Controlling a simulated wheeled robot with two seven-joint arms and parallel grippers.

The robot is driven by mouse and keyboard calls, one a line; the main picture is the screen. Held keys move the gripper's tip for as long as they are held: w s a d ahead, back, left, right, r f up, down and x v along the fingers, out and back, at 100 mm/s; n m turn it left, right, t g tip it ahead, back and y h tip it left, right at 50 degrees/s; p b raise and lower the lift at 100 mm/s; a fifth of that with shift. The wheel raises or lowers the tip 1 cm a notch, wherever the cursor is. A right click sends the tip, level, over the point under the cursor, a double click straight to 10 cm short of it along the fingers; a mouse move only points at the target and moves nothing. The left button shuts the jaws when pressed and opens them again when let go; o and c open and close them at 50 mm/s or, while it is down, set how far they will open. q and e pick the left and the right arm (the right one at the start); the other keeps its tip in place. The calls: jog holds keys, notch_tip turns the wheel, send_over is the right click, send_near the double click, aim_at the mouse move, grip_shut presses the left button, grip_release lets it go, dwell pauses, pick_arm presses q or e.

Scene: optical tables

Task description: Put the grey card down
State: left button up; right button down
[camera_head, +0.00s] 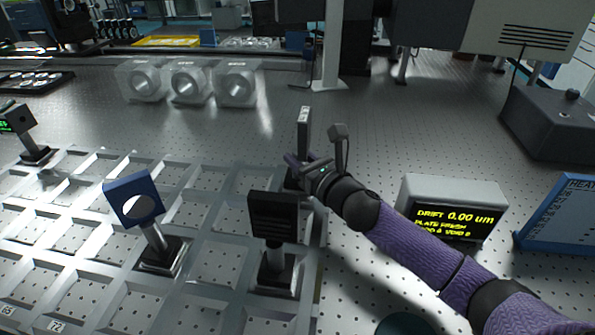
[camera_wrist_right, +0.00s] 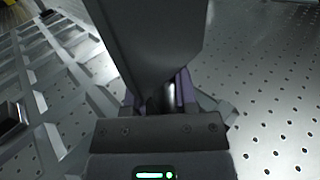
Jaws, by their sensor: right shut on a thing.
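The grey card (camera_head: 304,129) stands upright, seen nearly edge-on, in the head view. In the right wrist view the card (camera_wrist_right: 150,40) is a broad dark grey plate that fills the top middle. My right gripper (camera_head: 298,170) is shut on the card's narrow lower part, near the right edge of the metal grid frame (camera_head: 215,178). In the wrist view the purple fingers (camera_wrist_right: 165,97) close around a dark stem under the plate. What lies under the card is hidden, and I cannot tell whether it touches the surface. My left gripper is not in view.
A dark mounted plate (camera_head: 273,215) stands just in front of the gripper, and a blue holed mount (camera_head: 134,200) left of it. A drift display box (camera_head: 453,208) is beside my right forearm. Three clear cubes (camera_head: 188,82) stand behind. Perforated table (camera_head: 430,130) is free at right.

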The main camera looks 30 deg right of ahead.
jog(key=shift+f, duration=0.7)
jog(key=shift+r, duration=0.2)
jog(key=shift+f, duration=0.15)
jog(key=shift+c, duration=2)
grip_release()
jog(key=shift+s, duration=0.25)
jog(key=s+p, duration=0.1)
jog(key=s, duration=0.2)
jog(key=s+d+p, duration=0.1)
jog(key=s, duration=0.3)
jog(key=s+p, duration=0.1)
jog(key=s, duration=0.2)
jog(key=shift+s+d+r, duration=0.25)
jog(key=shift+s, duration=0.45)
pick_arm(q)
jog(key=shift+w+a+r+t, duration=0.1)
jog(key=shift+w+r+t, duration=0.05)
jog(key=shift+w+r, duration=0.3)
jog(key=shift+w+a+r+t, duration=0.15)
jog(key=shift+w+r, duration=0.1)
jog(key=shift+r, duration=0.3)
